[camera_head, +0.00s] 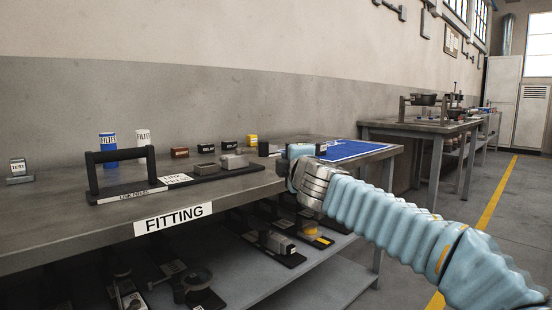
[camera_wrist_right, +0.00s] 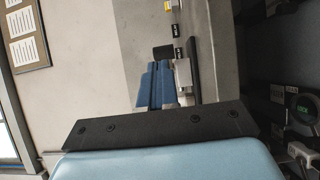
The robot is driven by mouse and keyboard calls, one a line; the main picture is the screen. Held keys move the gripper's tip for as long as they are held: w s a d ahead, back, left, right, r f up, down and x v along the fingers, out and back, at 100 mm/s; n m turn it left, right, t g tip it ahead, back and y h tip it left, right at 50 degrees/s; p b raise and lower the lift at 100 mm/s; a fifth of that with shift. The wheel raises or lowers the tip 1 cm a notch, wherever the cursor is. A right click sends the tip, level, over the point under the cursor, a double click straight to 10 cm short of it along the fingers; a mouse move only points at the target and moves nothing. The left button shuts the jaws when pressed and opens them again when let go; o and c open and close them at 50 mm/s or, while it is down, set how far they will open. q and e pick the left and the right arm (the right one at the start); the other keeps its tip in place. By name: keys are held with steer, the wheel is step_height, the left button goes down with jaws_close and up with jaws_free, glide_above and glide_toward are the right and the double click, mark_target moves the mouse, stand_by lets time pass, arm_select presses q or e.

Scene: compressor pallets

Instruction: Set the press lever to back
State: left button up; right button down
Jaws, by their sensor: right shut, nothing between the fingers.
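My right gripper (camera_head: 318,150) is above the table's right part, to the right of the press and clear of the lever. Its blue fingers with a black tip are together and empty, also in the right wrist view (camera_wrist_right: 163,54). My left gripper is out of view.
Blue and white filter cans (camera_head: 108,148) (camera_head: 143,138), small relay boxes (camera_head: 204,147) and a yellow box (camera_head: 252,140) stand behind the press. A blue mat (camera_head: 358,149) lies at the table's right end. A shelf below (camera_head: 310,275) holds several parts.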

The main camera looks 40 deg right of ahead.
steer(key=shift+s, duration=1.4)
